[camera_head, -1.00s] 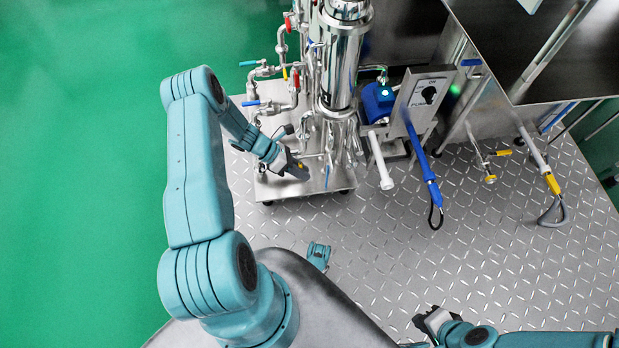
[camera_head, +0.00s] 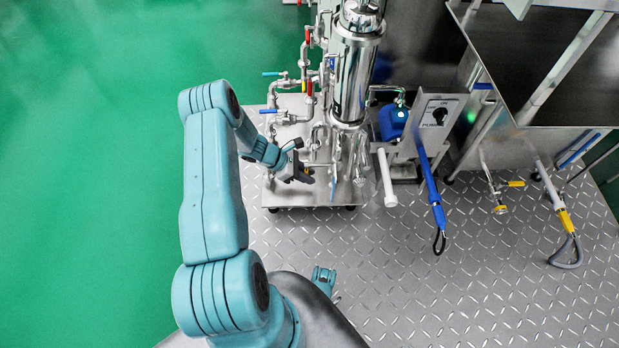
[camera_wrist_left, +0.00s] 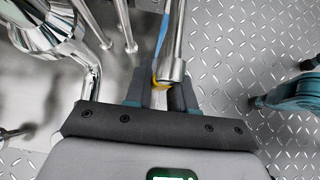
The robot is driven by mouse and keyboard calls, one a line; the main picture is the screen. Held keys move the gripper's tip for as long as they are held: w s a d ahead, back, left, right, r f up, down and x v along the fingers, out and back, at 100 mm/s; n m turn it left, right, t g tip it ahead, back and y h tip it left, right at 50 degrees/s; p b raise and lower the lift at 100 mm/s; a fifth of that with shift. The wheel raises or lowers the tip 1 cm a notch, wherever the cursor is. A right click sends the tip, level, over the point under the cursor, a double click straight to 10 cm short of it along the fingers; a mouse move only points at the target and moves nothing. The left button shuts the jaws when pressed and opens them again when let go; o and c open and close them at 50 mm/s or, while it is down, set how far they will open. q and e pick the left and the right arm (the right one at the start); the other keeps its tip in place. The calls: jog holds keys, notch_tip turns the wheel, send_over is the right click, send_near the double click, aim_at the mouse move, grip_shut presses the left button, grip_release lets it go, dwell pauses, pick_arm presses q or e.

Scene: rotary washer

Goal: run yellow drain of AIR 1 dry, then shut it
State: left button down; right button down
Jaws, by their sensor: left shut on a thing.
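My left gripper (camera_head: 302,176) is low at the front left of the steel pipe cart (camera_head: 290,198). In the left wrist view its fingers (camera_wrist_left: 160,97) are shut on a small yellow drain handle (camera_wrist_left: 158,84). The handle sits beside the lower end of a steel pipe (camera_wrist_left: 174,60). The fingers hide most of the handle, so its angle cannot be told. In the head view my gripper and wrist hide it. No AIR 1 label is readable, and no flow from the drain can be made out.
Red-handled and blue-handled valves (camera_head: 272,111) sit on the pipes above my wrist. A steel column (camera_head: 356,70) rises behind. A pump switch box (camera_head: 436,117), a blue wand (camera_head: 432,190) and a white tube (camera_head: 386,178) stand to the right.

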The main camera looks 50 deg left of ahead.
pick_arm(q)
jog(key=shift+w+a+r, duration=0.1)
dwell(0.3)
jog(key=c, duration=1)
grip_release()
jog(key=shift+c, duration=0.2)
jog(key=p+v, duration=0.5)
jog(key=v, duration=1.1)
jog(key=shift+s, duration=0.25)
